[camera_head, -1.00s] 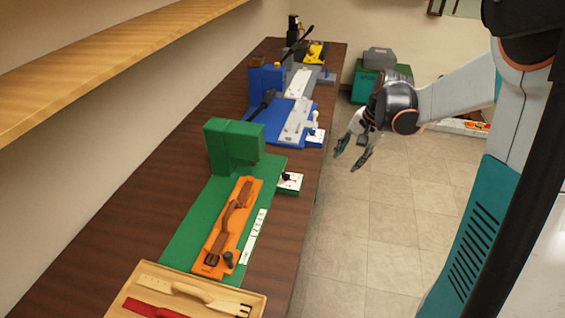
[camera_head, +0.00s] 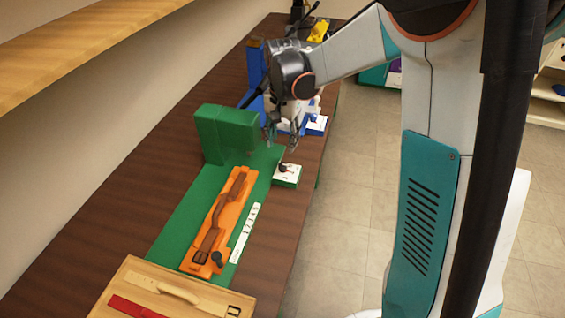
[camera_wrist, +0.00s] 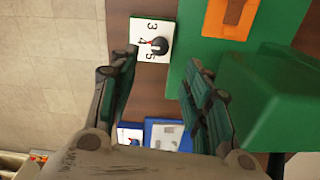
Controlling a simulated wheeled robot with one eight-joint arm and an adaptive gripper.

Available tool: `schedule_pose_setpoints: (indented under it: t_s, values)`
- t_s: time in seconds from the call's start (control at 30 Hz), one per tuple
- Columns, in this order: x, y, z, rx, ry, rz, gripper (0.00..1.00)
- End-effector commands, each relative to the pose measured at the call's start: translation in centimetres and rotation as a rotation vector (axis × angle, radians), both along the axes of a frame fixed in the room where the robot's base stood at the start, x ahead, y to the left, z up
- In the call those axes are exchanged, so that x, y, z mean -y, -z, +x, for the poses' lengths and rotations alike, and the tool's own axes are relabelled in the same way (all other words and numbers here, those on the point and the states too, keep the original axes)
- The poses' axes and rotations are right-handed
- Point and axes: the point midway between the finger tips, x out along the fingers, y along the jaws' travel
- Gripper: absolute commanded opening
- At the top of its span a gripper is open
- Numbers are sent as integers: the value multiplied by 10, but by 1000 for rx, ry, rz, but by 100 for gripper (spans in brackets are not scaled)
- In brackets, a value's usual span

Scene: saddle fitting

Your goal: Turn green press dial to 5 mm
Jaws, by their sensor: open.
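The green press (camera_head: 228,135) stands on the dark wooden bench, with an orange tray (camera_head: 222,215) holding a brown strap on its green base. Its dial (camera_head: 286,172) is a black knob on a white plate at the base's right side. In the wrist view the dial (camera_wrist: 160,46) shows the numbers 3, 4 and 5, and its red-marked pointer seems to face 4. My gripper (camera_head: 280,143) is open and empty, above and just beyond the dial, not touching it. In the wrist view the dial shows between and past the fingertips (camera_wrist: 157,65).
A blue press (camera_head: 256,75) with its own white dial plate (camera_head: 316,124) stands behind, partly hidden by my arm. A wooden tray (camera_head: 112,292) with straps lies at the near end.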

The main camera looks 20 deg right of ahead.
Motion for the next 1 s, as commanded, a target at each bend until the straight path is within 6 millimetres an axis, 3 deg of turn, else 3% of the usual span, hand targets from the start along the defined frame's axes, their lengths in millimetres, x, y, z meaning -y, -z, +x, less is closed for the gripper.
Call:
schedule_pose_setpoints:
  t_s: [0.03,0.2,0.43,0.63,0.93,1.0]
  values:
    - [0,14,0,0,0,0,44]
    - [0,48,0,1,0,1,44]
    - [0,83,0,1,0,1,44]
    - [0,96,0,1,0,1,44]
    - [0,97,0,1,0,1,44]
    - [0,97,0,1,0,1,31]
